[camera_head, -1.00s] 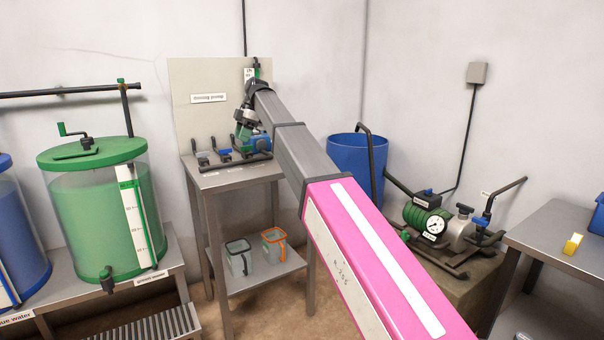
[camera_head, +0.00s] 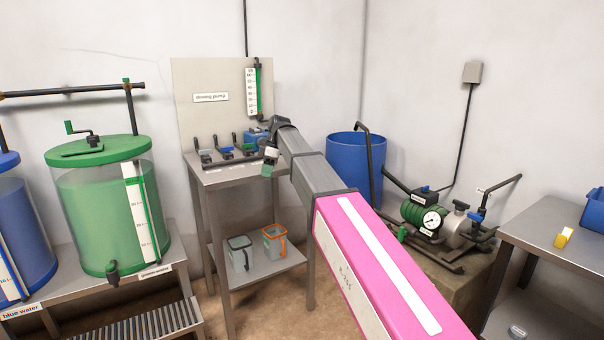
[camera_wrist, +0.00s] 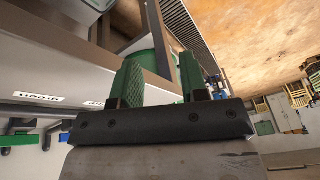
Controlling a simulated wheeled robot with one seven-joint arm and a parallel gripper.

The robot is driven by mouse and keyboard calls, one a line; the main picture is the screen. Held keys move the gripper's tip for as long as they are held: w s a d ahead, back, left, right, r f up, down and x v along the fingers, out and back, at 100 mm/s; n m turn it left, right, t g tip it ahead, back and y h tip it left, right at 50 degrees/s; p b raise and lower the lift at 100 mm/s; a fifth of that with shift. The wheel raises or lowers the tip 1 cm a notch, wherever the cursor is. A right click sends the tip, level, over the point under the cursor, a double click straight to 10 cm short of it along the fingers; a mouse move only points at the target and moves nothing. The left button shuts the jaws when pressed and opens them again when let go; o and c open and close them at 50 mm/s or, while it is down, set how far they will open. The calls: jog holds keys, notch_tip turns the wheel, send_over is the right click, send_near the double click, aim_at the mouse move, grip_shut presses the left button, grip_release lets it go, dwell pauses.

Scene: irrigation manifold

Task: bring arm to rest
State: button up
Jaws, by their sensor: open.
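My gripper (camera_head: 268,163) is at the end of my extended arm, in front of the right edge of the dosing pump table (camera_head: 235,176) in the head view. In the wrist view my gripper (camera_wrist: 159,80) shows two green-padded fingers set apart, with nothing between them. Part of the table's metal frame and a green tank lie beyond the fingers there. The gripper is small in the head view and partly hidden by my wrist.
The dosing pump panel (camera_head: 211,84) with a green gauge (camera_head: 253,92) stands behind the table. Two jugs (camera_head: 240,254) sit on the lower shelf. A green tank (camera_head: 105,215) stands left, a blue barrel (camera_head: 350,165) behind my arm, a motor pump (camera_head: 430,215) right.

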jog(key=s+d+f+m+h, duration=0.1)
jog(key=s+d+f+m, duration=0.5)
jog(key=s+d+f, duration=0.3)
jog(key=s+d+f+m+t+h, duration=0.1)
jog(key=s+d+f+m, duration=0.5)
jog(key=d+f, duration=0.6)
jog(key=s+d+f+m+h, duration=0.1)
jog(key=s+d+f+m, duration=0.6)
jog(key=s+d+f, duration=0.4)
notch_tip(320, 180, down, 4)
jog(key=shift+s+d+f+t, duration=0.1)
jog(key=shift+s+d+t, duration=0.1)
jog(key=shift+s+t, duration=0.15)
